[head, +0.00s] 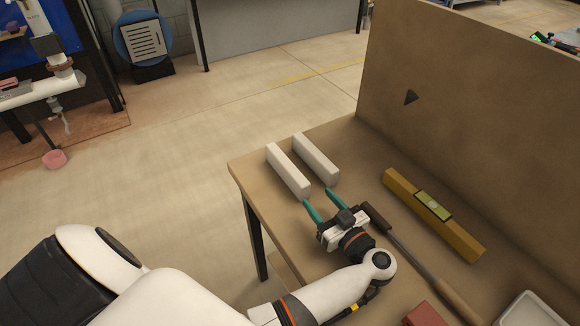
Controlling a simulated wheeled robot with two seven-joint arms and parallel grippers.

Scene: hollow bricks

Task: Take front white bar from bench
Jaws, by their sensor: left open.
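Two white bars lie side by side on the wooden bench (246,174), near its far left corner in the head view. The left one, the front white bar (288,172), lies nearer the bench's open edge. The other white bar (316,159) lies just right of it, with a narrow gap between. My left gripper (319,196) is open, with teal fingers pointing at the near ends of the bars. Its left finger is close to the front bar's near end; I cannot tell whether they touch. Nothing shows between the fingers. My right gripper is not in view.
A long tool with a brown handle (376,216) lies right of my gripper. Beyond it is a yellow beam (462,240) with a green level (434,205) on it. A tall panel (470,110) closes the right side. A red object (425,315) and a white tray (530,310) are lower right.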

